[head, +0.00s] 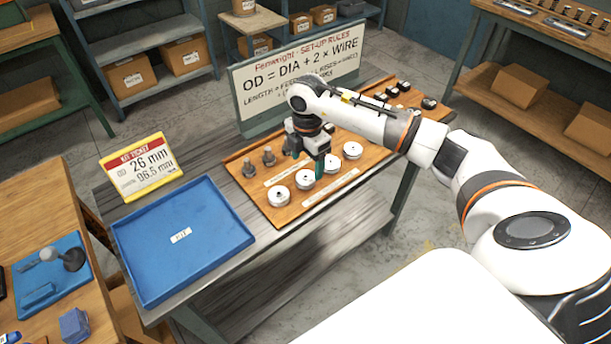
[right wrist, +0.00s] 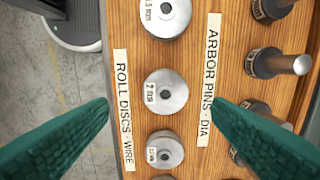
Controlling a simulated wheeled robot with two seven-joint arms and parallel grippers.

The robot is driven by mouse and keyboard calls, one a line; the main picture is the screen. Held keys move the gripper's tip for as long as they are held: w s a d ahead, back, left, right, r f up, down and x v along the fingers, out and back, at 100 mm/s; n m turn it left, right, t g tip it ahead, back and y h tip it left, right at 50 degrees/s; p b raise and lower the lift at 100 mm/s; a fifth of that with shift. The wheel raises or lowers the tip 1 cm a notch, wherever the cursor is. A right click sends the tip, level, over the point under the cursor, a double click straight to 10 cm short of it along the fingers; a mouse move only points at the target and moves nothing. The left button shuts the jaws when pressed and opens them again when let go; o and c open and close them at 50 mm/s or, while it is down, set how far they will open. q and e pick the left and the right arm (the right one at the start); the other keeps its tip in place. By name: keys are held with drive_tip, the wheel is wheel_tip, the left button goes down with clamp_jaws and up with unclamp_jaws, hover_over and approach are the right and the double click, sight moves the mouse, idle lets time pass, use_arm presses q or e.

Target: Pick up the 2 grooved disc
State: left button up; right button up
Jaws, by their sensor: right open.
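The 2 grooved disc (right wrist: 165,92) is a silvery round disc with a centre hole and a small label that appears to read 2 mm. It lies in the middle of the right wrist view, in a row of discs on a wooden board. In the head view it appears to be the second disc from the left (head: 305,181), though its label is too small to read there. My right gripper (head: 307,165) is open and empty above the row. In the right wrist view its green fingers (right wrist: 160,104) lie either side of the disc, apart from it. My left gripper is not in view.
Neighbouring discs (right wrist: 165,150) sit close in the same row. Dark arbor pins (right wrist: 275,63) stand along the far side of the board (head: 255,190). A blue tray (head: 135,262) stands empty to the left. A yellow-edged ticket (head: 142,168) and a rules sign (head: 290,75) stand behind.

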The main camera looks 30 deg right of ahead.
sight(306, 176)
drive_tip(key=f, duration=0.1)
drive_tip(key=f+p, duration=0.1)
drive_tip(key=f, duration=0.1)
drive_tip(key=f+p, duration=0.1)
drive_tip(key=shift+w+f, duration=0.25)
drive_tip(key=shift+f, duration=0.65)
drive_tip(key=shift+w, duration=0.1)
drive_tip(key=c, duration=1.2)
drive_tip(key=shift+r, duration=0.1)
drive_tip(key=shift+c, duration=0.2)
